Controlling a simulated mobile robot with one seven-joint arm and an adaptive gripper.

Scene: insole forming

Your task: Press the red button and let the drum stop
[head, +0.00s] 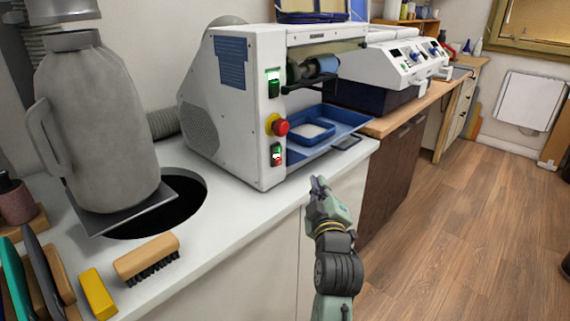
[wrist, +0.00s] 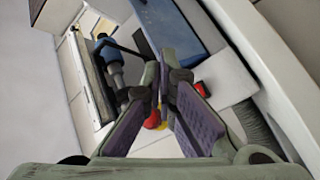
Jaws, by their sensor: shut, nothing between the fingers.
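The white machine (head: 230,125) stands on the counter. A round red button (head: 281,128) on a yellow base sits on its front face; it also shows in the wrist view (wrist: 152,121), partly hidden behind my fingers. Below it in the head view is a switch (head: 277,155) with green and red parts. The dark drum (head: 310,69) with a blue end sits in the upper opening. My gripper (head: 318,184) is shut and empty, in front of the machine and below the button in the head picture, apart from it. I cannot tell whether the drum is turning.
A blue tray (head: 345,130) juts from the machine's front. Another green switch (head: 273,84) is higher up. A grey jug (head: 95,125), a wooden brush (head: 147,259) and a yellow block (head: 97,293) are at the left. The floor (head: 455,225) at right is clear.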

